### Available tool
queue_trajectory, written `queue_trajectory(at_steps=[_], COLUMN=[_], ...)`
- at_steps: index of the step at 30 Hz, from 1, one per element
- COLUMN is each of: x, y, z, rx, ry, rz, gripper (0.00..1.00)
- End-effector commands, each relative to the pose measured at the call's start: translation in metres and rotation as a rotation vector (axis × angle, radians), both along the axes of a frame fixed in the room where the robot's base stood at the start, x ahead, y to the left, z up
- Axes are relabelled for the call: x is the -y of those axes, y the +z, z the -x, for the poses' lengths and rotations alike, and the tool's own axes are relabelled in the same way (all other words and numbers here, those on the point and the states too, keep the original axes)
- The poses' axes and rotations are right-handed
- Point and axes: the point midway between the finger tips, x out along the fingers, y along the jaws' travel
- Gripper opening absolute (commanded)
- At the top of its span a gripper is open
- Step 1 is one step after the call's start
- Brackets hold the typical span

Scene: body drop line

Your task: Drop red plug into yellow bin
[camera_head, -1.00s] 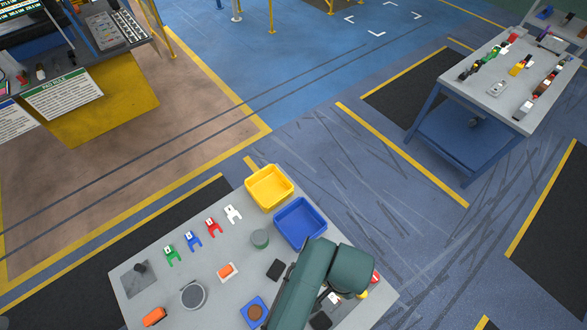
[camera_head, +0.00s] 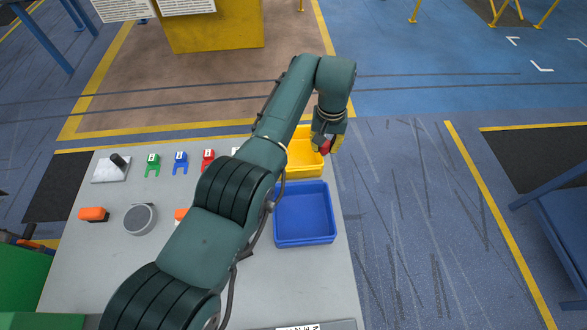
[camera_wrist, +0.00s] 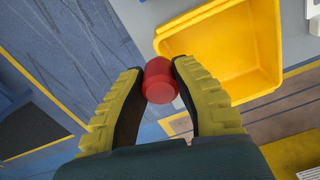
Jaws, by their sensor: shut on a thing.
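The red plug (camera_wrist: 160,80) is held between the two yellow-ridged fingers of my gripper (camera_wrist: 158,84) in the wrist view. In the head view the plug (camera_head: 326,147) shows as a small red shape at my gripper (camera_head: 328,146). The yellow bin (camera_head: 303,166) stands at the far right corner of the table, and my gripper is over its right side in that view. In the wrist view the bin (camera_wrist: 225,50) is open and looks empty, up and to the right of the plug. The plug appears outside its rim there. My arm hides part of the bin.
A blue bin (camera_head: 304,214) stands in front of the yellow one. Green (camera_head: 152,165), blue (camera_head: 180,162) and red (camera_head: 208,160) clips lie along the table's back. A round grey part (camera_head: 140,219) and an orange part (camera_head: 93,214) lie at left.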

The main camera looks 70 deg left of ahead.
Motion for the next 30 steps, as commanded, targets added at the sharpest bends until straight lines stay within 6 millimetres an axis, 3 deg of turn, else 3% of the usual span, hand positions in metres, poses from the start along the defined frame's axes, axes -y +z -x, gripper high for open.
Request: queue_trajectory(at_steps=[1, 3, 7, 13, 24, 30], x=[-0.020, -0.040, -0.060, -0.065, -0.065, -0.065], y=[-0.014, -0.011, -0.004, -0.005, -0.053, -0.057], z=[0.010, 0.024, 0.042, 0.048, 0.048, 0.047], rx=[0.003, 0.003, 0.002, 0.001, 0.002, 0.002], ry=[0.055, 0.118, 0.191, 0.213, 0.210, 0.210], rz=[-0.003, -0.003, -0.002, 0.000, -0.002, -0.002], gripper=[0.00, 0.00, 0.00, 0.00, 0.00, 0.00])
